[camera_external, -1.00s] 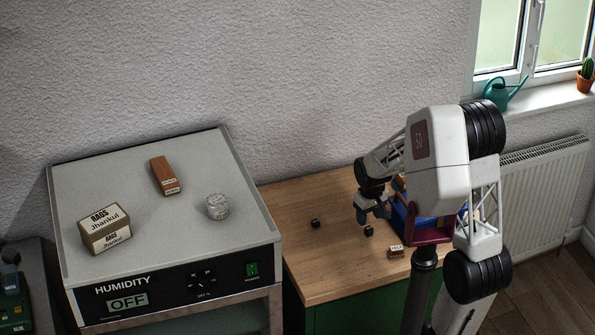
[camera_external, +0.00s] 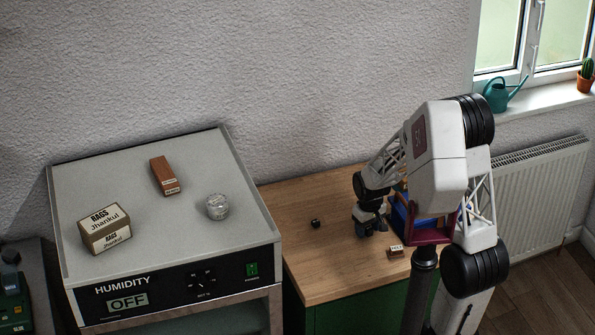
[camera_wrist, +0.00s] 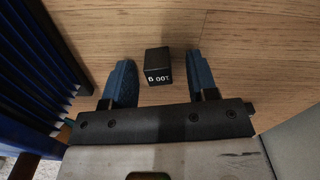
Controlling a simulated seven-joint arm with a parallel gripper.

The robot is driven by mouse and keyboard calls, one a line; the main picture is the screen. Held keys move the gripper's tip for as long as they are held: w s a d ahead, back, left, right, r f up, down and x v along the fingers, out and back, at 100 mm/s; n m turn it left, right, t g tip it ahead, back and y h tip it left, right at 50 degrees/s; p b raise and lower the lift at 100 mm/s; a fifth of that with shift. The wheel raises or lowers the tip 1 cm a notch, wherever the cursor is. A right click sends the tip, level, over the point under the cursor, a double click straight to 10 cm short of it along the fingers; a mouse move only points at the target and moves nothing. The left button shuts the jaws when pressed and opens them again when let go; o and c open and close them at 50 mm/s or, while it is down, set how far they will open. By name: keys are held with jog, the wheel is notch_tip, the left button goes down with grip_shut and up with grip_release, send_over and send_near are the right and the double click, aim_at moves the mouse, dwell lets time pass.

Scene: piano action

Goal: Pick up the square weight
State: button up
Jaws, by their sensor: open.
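A small dark cube labelled "6 DOT" (camera_wrist: 158,68) sits on the wooden bench top between the open fingers of my gripper (camera_wrist: 160,82) in the wrist view. I cannot tell from the label or shape which cube is the square weight.
A small labelled brown block (camera_external: 395,252) lies on the bench just right of my gripper. A blue container (camera_external: 402,212) stands close on the right; blue slatted sides (camera_wrist: 38,60) fill the wrist view's left. The humidity cabinet (camera_external: 150,220) stands left, bearing boxes and a jar.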

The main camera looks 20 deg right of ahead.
dwell(0.4)
grip_shut()
dwell(0.4)
jog(key=shift+r, duration=0.75)
notch_tip(320, 180, up, 2)
jog(key=shift+r, duration=0.15)
jog(key=s, duration=1)
jog(key=s+r, duration=0.1)
jog(key=s, duration=0.5)
jog(key=shift+d+r, duration=0.1)
